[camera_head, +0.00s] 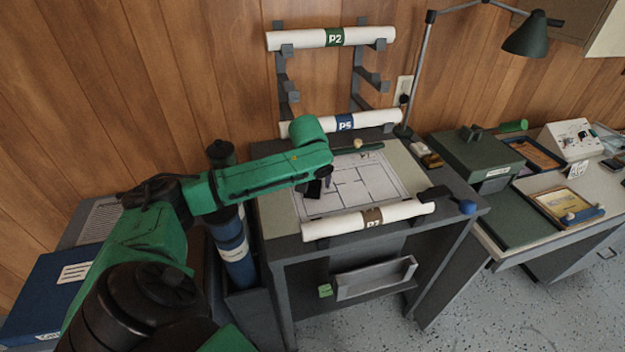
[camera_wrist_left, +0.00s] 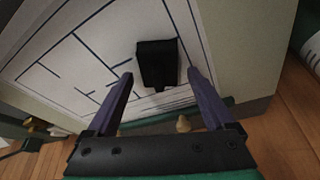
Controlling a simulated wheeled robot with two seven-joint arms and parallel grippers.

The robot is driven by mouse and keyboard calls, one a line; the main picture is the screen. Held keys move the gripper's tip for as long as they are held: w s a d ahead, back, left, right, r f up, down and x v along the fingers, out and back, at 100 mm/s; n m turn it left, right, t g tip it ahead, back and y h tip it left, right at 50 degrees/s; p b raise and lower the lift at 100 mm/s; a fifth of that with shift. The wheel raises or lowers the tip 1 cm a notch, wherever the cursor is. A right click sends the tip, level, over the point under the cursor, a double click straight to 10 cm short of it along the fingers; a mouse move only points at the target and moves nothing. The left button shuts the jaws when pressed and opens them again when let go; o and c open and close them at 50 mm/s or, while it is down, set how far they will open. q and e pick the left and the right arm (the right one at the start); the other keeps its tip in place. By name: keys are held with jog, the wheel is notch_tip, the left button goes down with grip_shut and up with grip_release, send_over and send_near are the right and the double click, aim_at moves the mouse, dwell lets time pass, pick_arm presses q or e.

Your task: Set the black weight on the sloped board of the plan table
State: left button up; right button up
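The black weight (camera_wrist_left: 157,62) lies on the plan sheet on the sloped board of the plan table (camera_head: 280,217). In the head view it shows as a small dark block (camera_head: 314,189) by the end of my left arm, partly hidden. My left gripper (camera_wrist_left: 161,76) is open, its two fingers apart with clear gaps on both sides of the weight. The weight appears just beyond the fingertips, not clamped. In the head view the left gripper (camera_head: 326,184) points down over the sheet. My right gripper is not in view.
A rolled plan P7 (camera_head: 368,219) lies along the board's front edge. Rolls P5 (camera_head: 376,119) and P2 (camera_head: 300,39) sit in wall holders behind. A blue roll (camera_head: 232,250) stands left of the table. A desk with a green box (camera_head: 478,160) and lamp (camera_head: 528,38) is at right.

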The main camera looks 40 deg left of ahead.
pick_arm(q)
jog(key=shift+r, duration=0.2)
jog(key=v, duration=1.2)
jog(key=shift+s, duration=0.1)
